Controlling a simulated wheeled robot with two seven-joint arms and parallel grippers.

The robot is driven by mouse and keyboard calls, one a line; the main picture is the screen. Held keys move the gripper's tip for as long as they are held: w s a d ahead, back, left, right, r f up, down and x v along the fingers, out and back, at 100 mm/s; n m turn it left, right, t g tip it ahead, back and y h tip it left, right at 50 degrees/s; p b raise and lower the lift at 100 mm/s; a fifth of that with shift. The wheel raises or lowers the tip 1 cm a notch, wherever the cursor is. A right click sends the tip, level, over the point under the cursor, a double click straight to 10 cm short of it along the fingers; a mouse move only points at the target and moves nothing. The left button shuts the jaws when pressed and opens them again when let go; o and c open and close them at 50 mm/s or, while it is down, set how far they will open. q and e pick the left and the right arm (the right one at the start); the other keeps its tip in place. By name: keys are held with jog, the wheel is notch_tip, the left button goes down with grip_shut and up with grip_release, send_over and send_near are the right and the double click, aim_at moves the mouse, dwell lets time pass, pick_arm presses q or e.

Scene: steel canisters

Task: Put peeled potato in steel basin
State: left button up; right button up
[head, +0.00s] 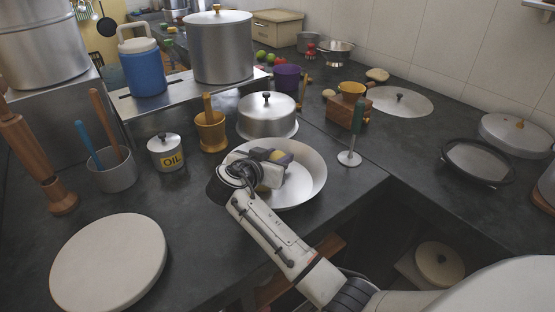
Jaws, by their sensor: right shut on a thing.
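The steel basin (313,178) is a wide, shallow silver bowl near the counter's inner corner. My right gripper (276,160) is over the basin, its dark fingers inside the rim outline. It is shut on a yellowish peeled potato (276,155), which shows only in part between the fingers. I cannot tell whether the potato touches the basin floor. The wrist and arm cover the basin's left and front parts. My left gripper is not in view.
A lidded steel pot (267,117) stands right behind the basin, a brass mortar (211,132) and OIL canister (167,153) to its left. A green-handled masher (352,146) stands to the right. A round pale board (108,262) lies front left. The counter drops away in front.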

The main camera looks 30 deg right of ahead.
jog(key=shift+f, duration=0.25)
jog(key=shift+f, duration=0.2)
jog(key=o, duration=1.2)
jog(key=shift+r, duration=0.15)
jog(key=shift+s+a+r, duration=0.1)
jog(key=shift+a, duration=0.15)
jog(key=v, duration=1.1)
jog(key=shift+s+a, duration=0.15)
jog(key=shift+a, duration=0.05)
